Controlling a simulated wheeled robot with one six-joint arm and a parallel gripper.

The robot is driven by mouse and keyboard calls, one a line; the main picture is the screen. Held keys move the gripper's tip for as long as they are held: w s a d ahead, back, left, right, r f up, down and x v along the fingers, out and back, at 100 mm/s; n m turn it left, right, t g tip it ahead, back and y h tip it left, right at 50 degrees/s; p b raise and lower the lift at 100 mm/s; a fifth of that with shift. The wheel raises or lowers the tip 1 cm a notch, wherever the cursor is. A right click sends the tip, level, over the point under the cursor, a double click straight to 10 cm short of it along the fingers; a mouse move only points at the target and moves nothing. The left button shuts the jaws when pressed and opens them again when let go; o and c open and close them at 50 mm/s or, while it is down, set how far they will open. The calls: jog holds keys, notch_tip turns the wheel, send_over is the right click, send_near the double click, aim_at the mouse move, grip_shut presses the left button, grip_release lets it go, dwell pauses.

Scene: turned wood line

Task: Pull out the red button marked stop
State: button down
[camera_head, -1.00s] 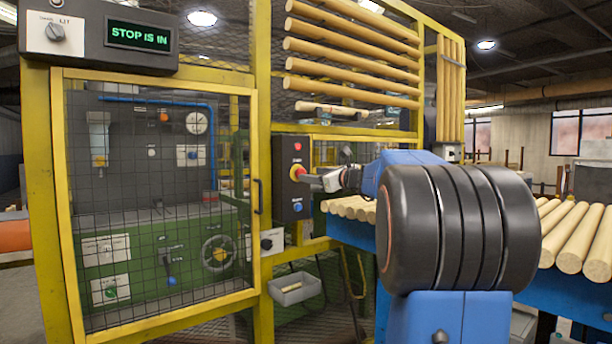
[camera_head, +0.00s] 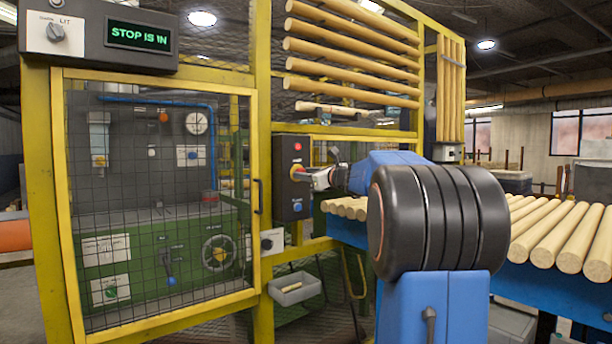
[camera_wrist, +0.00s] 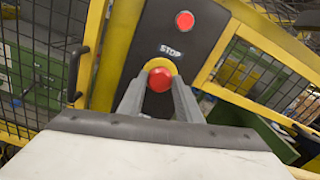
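The red stop button (camera_wrist: 161,81) sits on a yellow collar (camera_wrist: 158,64) under the word STOP on a dark control box (camera_wrist: 205,52). In the head view the button's yellow and red edge (camera_head: 295,171) shows on the box (camera_head: 285,192), partly hidden by my gripper (camera_head: 308,175). In the wrist view my gripper (camera_wrist: 159,92) is open, with one grey finger on each side of the red button. I cannot tell whether the fingers touch it. A display (camera_head: 140,36) reads STOP IS IN.
A red lamp (camera_wrist: 185,20) is above the button, and a blue button (camera_head: 297,207) is below it. A yellow-framed mesh door (camera_head: 160,200) stands left. A grey bin (camera_head: 295,289) hangs below. Wooden rods (camera_head: 560,235) lie on a blue bench at the right.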

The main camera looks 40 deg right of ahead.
jog(key=shift+s+f, duration=0.1)
jog(key=shift+s, duration=0.7)
jog(key=c, duration=1.3)
grip_release()
jog(key=shift+s, duration=0.1)
jog(key=s, duration=1.7)
jog(key=shift+s+d, duration=0.25)
jog(key=shift+d, duration=0.1)
jog(key=shift+a, duration=0.1)
